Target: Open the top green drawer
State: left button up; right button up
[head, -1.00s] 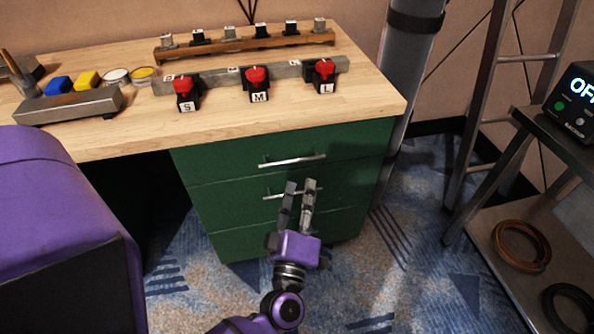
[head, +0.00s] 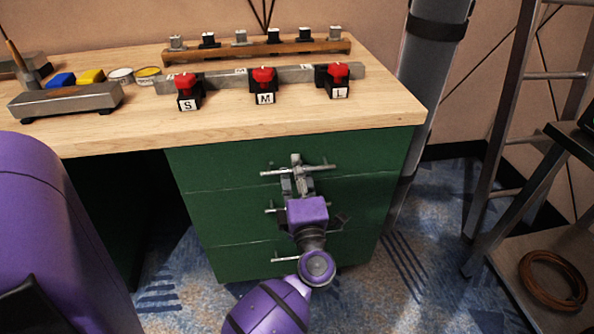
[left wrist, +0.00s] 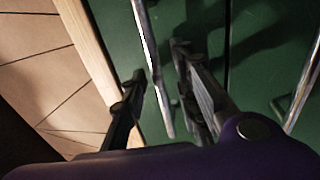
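The green drawer unit (head: 225,229) stands under the right part of the desk, with three drawers stacked and a silver bar handle on each. The top green drawer (head: 215,168) is shut. Its handle (head: 325,168) is partly hidden by my left gripper (head: 297,168), which is up against it. In the left wrist view the bar handle (left wrist: 149,55) runs between the two fingers of my left gripper (left wrist: 158,60). The fingers are apart with gaps beside the bar, so the gripper is open around the handle. My right gripper is not in view.
The wooden desk top (head: 380,113) overhangs the drawers, with red buttons marked S, M and L (head: 338,80) on it. A metal ladder (head: 505,130) and a shelf cart with a coiled cable (head: 552,280) stand at the right. Carpet in front is clear.

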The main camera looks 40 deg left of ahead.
pick_arm(q)
jog(key=shift+a, duration=0.1)
grip_shut()
dwell(0.3)
